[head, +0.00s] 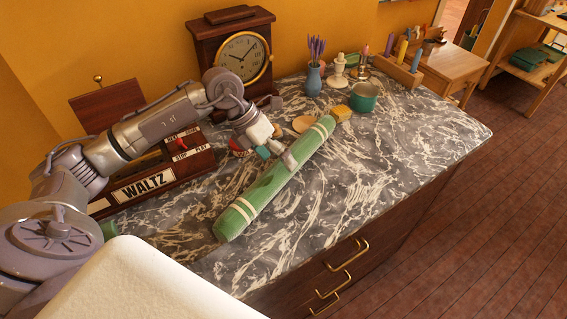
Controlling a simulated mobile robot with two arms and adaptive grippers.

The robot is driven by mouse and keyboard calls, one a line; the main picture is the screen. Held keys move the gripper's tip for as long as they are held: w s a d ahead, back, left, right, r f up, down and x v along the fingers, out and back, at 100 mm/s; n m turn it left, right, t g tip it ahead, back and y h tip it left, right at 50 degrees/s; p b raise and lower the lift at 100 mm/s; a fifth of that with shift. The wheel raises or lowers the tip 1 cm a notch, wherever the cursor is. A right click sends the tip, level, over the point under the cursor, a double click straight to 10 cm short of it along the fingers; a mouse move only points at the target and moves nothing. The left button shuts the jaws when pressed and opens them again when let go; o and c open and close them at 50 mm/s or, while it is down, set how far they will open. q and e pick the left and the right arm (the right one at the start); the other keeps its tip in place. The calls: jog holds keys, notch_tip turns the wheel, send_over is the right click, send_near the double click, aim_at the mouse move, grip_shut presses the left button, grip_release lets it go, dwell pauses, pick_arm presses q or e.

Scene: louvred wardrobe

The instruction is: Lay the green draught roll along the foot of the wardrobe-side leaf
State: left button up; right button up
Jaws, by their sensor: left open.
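The green draught roll (270,190), with pale bands near both ends, lies slantwise on the dark marble top of a chest of drawers (400,150). Its near end points to the lower left and its far end to the upper right. My left gripper (276,157) is open and empty at the far-left side of the roll, close to its middle. One fingertip overlaps the roll in the picture; I cannot tell whether it touches. My right gripper is not in view. No wardrobe leaf shows in this view.
A music box marked WALTZ (143,187) stands under my left arm, with a wooden clock (235,52) behind. The marble right of the roll is clear.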

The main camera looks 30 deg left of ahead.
pick_arm(q)
jog(key=shift+x, duration=0.95)
jog(key=shift+a, duration=0.1)
jog(key=c, duration=1.6)
jog(key=shift+r, duration=0.1)
grip_shut()
jog(key=shift+w, duration=0.1)
